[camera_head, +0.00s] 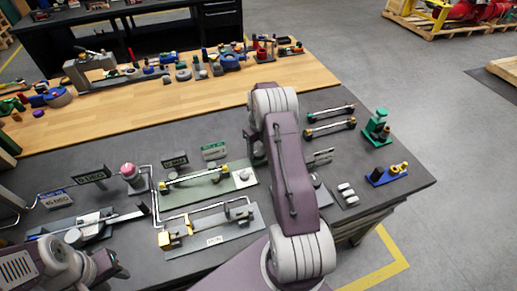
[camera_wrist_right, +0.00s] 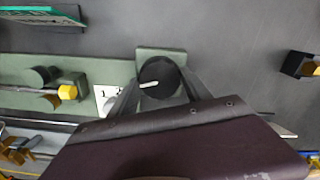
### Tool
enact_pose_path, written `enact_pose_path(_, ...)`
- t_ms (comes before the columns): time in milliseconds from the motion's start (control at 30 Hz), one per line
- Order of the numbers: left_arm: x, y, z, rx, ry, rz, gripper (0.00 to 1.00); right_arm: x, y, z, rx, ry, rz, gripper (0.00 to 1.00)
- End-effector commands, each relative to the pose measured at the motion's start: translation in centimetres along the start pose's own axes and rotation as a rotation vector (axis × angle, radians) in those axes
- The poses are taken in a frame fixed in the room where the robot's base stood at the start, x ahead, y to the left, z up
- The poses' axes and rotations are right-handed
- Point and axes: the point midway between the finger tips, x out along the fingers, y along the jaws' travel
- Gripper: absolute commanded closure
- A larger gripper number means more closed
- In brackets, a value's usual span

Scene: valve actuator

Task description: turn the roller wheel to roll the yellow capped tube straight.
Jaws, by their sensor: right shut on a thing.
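The yellow capped tube (camera_head: 195,177) lies on a green plate (camera_head: 241,177) left of my right arm in the head view. One yellow cap of the tube (camera_wrist_right: 68,92) shows at the left of the right wrist view, beside dark green rollers (camera_wrist_right: 42,75). The roller wheel (camera_wrist_right: 158,76) is a round black knob with a white pointer on a green base. My right gripper (camera_wrist_right: 160,95) is shut on the wheel, with a finger on each side. In the head view, my right arm hides the wheel. My left gripper (camera_head: 108,264) is low at the left, away from the tube; its jaw opening is unclear.
A grey fixture plate (camera_head: 215,235) with yellow blocks stands in front of the tube. Two more rods (camera_head: 330,112) lie right of my arm. A green device (camera_head: 377,127) and a blue holder (camera_head: 387,174) stand near the right edge. Small signs (camera_head: 90,174) stand behind the fixtures.

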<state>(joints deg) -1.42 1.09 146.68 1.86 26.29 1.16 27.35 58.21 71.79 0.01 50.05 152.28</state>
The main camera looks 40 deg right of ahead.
Motion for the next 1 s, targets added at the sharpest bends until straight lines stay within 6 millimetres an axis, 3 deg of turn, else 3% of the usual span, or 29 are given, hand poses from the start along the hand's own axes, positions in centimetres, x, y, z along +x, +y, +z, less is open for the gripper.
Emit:
enact_pose_path(433,-0.01,0.0,0.0,0.0,0.0,0.0,0.64,-0.11,-0.05,0.09,0.241,-0.003,-0.001,0.84)
enact_pose_path(1000,-0.01,0.0,0.0,0.0,0.0,0.0,0.64,-0.14,-0.08,0.12,0.287,-0.004,-0.002,0.84)
